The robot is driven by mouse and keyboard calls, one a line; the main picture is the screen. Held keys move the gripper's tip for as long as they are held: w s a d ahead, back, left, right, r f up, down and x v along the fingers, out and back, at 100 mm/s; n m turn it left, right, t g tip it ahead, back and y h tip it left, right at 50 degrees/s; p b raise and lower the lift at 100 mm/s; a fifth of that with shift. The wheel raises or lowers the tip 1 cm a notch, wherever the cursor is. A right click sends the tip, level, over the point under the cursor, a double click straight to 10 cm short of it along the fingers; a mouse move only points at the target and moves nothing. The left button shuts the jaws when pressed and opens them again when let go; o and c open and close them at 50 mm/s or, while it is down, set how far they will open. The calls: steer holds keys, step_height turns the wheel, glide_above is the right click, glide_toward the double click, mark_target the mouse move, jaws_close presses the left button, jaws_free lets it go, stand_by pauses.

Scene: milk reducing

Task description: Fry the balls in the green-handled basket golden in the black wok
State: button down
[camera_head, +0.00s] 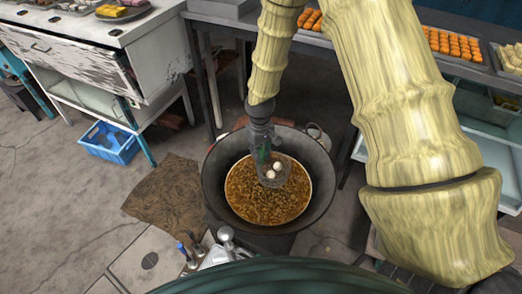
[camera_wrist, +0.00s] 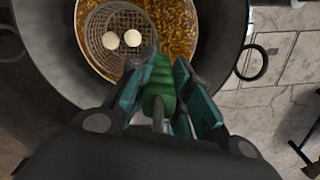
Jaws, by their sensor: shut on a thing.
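The black wok (camera_head: 214,183) stands below my arm, filled with bubbling brown oil (camera_head: 262,205). My gripper (camera_wrist: 158,85) is shut on the green handle (camera_wrist: 160,82) of the wire basket. The wire basket (camera_wrist: 121,20) is over or in the oil; I cannot tell how deep it sits. It shows in the head view (camera_head: 276,180) near the wok's middle. Two pale, whitish balls (camera_wrist: 132,38) lie in the basket. In the head view the gripper hides most of the handle.
A table at the back holds trays of orange pieces (camera_head: 453,44) and pale pieces (camera_head: 512,57). A white cabinet (camera_head: 70,55) stands at the left, with a blue crate (camera_head: 110,143) on the floor. A brown mat (camera_head: 165,195) lies left of the wok. Metal utensils (camera_head: 226,235) stand in front.

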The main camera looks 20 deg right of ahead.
step_height(320, 180, down, 16)
steer(key=b, duration=0.7)
steer(key=shift+b, duration=0.3)
stand_by(0.3)
stand_by(6.0)
